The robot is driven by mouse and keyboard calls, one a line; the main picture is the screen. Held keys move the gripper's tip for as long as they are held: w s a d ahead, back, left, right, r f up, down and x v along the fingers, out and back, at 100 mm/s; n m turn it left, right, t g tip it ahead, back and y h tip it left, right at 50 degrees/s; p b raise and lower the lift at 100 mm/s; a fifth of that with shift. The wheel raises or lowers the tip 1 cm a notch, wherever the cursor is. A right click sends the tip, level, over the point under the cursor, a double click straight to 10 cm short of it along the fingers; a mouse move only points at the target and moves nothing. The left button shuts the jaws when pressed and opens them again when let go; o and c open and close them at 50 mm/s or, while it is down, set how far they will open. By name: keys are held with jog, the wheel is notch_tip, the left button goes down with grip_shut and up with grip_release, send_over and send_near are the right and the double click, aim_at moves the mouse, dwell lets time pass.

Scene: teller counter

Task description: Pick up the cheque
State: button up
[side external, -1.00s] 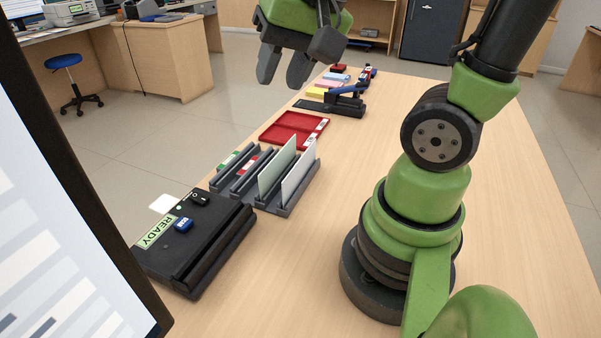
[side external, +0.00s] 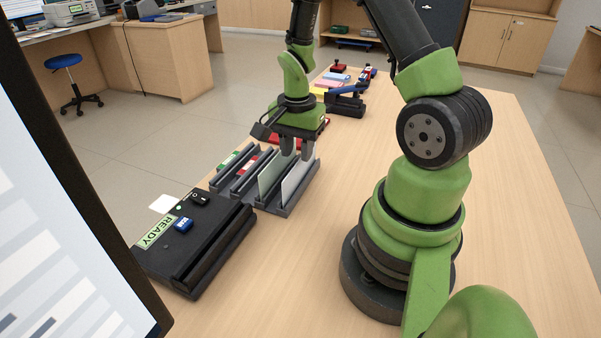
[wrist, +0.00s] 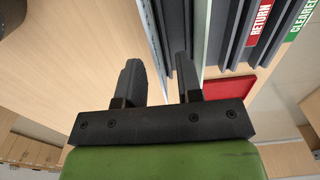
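Two upright sheets stand in a dark slotted rack (side external: 277,211) in the side view: a pale green sheet (side external: 270,180) and a white sheet (side external: 294,186). I cannot read which one is the cheque. My gripper (side external: 298,155) points down at the rack, its fingers apart at the tops of the sheets. In the wrist view, my open gripper (wrist: 157,60) has a thin pale sheet edge (wrist: 152,30) between its fingers. The green sheet's edge (wrist: 200,35) lies right of the right finger. Whether a finger touches a sheet cannot be told.
The rack has a red RETURN label (wrist: 259,22) and a green CLEARED label (wrist: 300,22). A red tray (wrist: 230,87) lies just beyond the rack. A black device reading READY (side external: 195,240) stands in front. The counter's right side is clear apart from my base.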

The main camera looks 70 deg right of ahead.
aim_at(301, 169)
jog(key=shift+s+d+f, duration=0.1)
jog(key=shift+s+f, duration=0.05)
jog(key=shift+f, duration=1.25)
jog(key=shift+s+d+f, duration=0.1)
jog(key=shift+f, duration=1.25)
jog(key=shift+c, duration=0.2)
grip_shut()
